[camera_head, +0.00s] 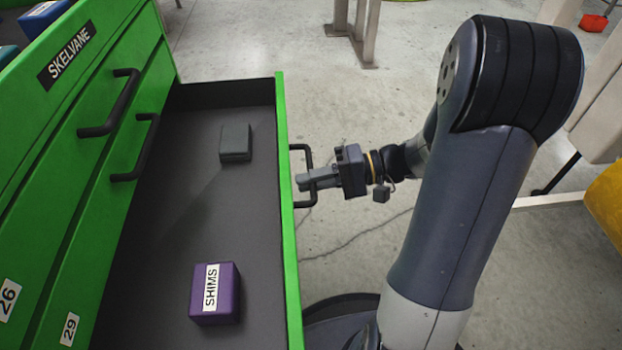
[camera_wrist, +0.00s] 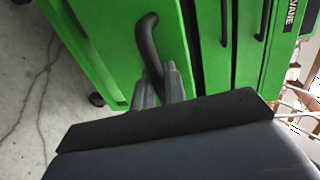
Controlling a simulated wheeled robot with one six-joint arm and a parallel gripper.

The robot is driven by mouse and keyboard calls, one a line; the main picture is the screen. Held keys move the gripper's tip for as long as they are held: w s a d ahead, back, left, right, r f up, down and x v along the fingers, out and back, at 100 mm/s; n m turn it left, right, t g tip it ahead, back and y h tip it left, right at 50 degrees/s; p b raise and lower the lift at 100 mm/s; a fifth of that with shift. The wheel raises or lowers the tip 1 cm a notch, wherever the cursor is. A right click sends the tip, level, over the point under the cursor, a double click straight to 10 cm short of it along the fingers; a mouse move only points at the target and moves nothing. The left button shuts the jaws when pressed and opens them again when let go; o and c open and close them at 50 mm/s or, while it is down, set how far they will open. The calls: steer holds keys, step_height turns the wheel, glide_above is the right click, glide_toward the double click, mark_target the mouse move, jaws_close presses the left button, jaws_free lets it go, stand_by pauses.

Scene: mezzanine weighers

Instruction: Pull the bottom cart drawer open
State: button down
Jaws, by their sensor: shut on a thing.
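The bottom drawer (camera_head: 170,225) of the green cart stands pulled well out, its dark interior open to view. Its green front panel (camera_head: 287,240) carries a black bar handle (camera_head: 306,150). My gripper (camera_head: 304,182) is shut on that handle, outside the panel. In the wrist view my gripper's fingers (camera_wrist: 160,84) close around the lower part of the handle (camera_wrist: 147,42). The fingers hide part of the bar. Inside the drawer lie a purple box labelled SHIMS (camera_head: 225,293) and a small dark grey block (camera_head: 235,142).
Two shut drawers above have black handles, an upper one (camera_head: 110,104) and a lower one (camera_head: 137,148). A blue item (camera_head: 44,15) sits on the cart top. Grey table legs (camera_head: 362,35) stand behind. A yellow object (camera_head: 606,205) is at the right edge. Concrete floor beyond the drawer front is mostly clear.

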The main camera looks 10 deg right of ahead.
steer(key=c, duration=1.6)
jaws_free()
steer(key=shift+o, duration=0.2)
steer(key=w+p+v, duration=0.1)
steer(key=p+v, duration=0.1)
steer(key=v, duration=0.8)
steer(key=shift+s+d+p, duration=0.4)
steer(key=shift+s, duration=0.05)
steer(key=shift+b+x, duration=1.4)
steer(key=shift+x, duration=4.2)
steer(key=shift+s+r, duration=0.1)
